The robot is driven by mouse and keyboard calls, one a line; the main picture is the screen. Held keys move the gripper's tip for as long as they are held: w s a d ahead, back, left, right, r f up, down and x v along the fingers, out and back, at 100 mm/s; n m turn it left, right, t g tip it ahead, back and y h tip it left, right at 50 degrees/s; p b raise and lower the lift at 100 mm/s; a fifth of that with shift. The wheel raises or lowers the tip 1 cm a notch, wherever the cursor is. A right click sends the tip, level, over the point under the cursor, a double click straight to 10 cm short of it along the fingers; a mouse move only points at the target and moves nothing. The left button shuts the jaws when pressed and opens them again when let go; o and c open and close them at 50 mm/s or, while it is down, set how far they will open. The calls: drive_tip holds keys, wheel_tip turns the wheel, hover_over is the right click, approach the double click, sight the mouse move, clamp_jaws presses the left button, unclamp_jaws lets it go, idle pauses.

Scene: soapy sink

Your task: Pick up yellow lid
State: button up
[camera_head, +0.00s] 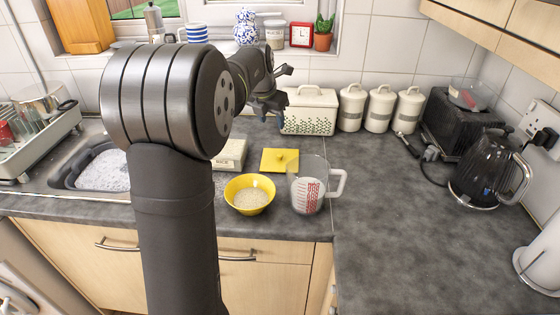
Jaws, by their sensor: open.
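The yellow lid (280,161) is a flat square with a small knob on top. It lies on the grey worktop behind the yellow bowl (250,194) and the measuring jug (309,186).
A pale box (231,154) stands left of the lid. A white bread bin (309,112) and several canisters (379,108) line the wall. The soapy sink (104,172) is at left, a black kettle (488,172) at right. The right worktop is largely clear.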

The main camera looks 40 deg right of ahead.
drive_tip(key=n, duration=0.1)
hover_over(280, 154)
drive_tip(key=s+a, duration=0.1)
drive_tip(key=a, duration=0.1)
drive_tip(key=shift+n, duration=0.3)
wheel_tip(280, 154, down, 11)
drive_tip(key=shift+f, duration=0.1)
drive_tip(key=shift+x, duration=2.65)
drive_tip(key=shift+s+a, duration=0.1)
drive_tip(key=shift+a, duration=0.05)
clamp_jaws()
